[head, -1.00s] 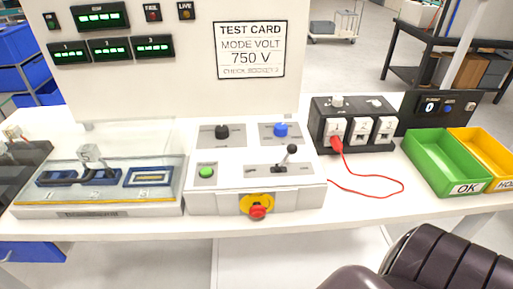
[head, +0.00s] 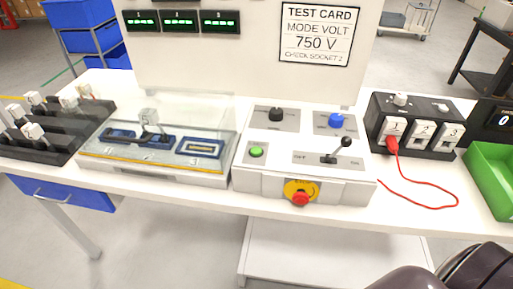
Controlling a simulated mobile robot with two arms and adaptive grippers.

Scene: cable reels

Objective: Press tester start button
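The white tester panel (head: 262,180) stands on the bench in the middle of the head view. Its round green button (head: 256,152) is at the front left of its top face, with nothing covering it. A black knob (head: 275,114) and a blue knob (head: 336,121) sit behind it. A lever with a black ball (head: 346,142) is to its right. A red mushroom button on a yellow plate (head: 300,199) is on the panel's front. Neither of my grippers shows in the head view.
A clear-covered fixture (head: 155,170) stands left of the panel. A black socket box (head: 380,108) with a red plug and cable (head: 430,184) stands right. A green bin (head: 490,165) is at the right edge. A test card (head: 318,35) reads MODE VOLT, 750 V.

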